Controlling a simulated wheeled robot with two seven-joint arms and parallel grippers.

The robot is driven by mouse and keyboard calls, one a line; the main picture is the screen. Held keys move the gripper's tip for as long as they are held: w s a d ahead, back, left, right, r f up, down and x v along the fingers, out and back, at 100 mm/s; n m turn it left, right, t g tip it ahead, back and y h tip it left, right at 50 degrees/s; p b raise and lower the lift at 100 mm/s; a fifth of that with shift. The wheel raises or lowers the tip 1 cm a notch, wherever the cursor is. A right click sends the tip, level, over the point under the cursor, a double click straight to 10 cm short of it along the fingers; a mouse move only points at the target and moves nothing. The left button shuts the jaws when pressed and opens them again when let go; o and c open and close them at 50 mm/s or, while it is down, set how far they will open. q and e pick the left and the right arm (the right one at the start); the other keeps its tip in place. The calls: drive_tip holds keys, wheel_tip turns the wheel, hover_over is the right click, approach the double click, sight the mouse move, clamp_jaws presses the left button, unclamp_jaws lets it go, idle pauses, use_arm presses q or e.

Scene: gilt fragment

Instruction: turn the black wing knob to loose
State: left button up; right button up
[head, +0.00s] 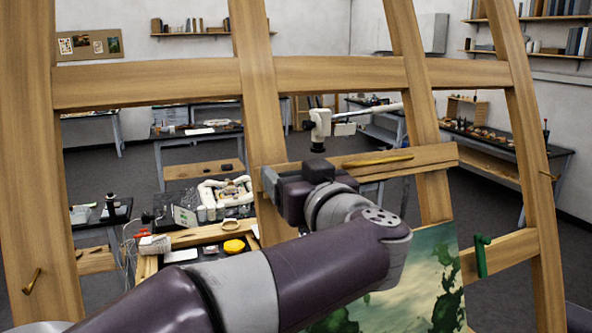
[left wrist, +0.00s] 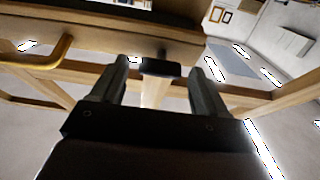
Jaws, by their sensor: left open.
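The black wing knob (left wrist: 160,67) shows in the left wrist view as a dark, wide bar on the wooden easel. It lies between the two fingers of my left gripper (left wrist: 159,77), near their tips, with a gap on each side. The fingers are apart and hold nothing. In the head view my left gripper (head: 270,184) is at the easel's cross ledge (head: 430,158), by the middle upright. The knob cannot be made out there, and my own wrist and arm cover part of that area. My right gripper is in neither view.
The wooden easel frame (head: 150,82) spans the head view. A brass handle-like rod (left wrist: 45,62) is left of the fingers in the wrist view. A painting (head: 430,285) and a green clamp (head: 482,256) are at right. Cluttered tables (head: 205,135) stand behind.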

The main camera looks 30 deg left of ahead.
use_arm(q)
drive_tip(key=shift+s, duration=0.2)
drive_tip(key=shift+a, duration=0.1)
drive_tip(key=c, duration=0.4)
drive_tip(key=shift+w, duration=0.25)
drive_tip(key=c, duration=0.7)
drive_tip(key=shift+o, duration=0.3)
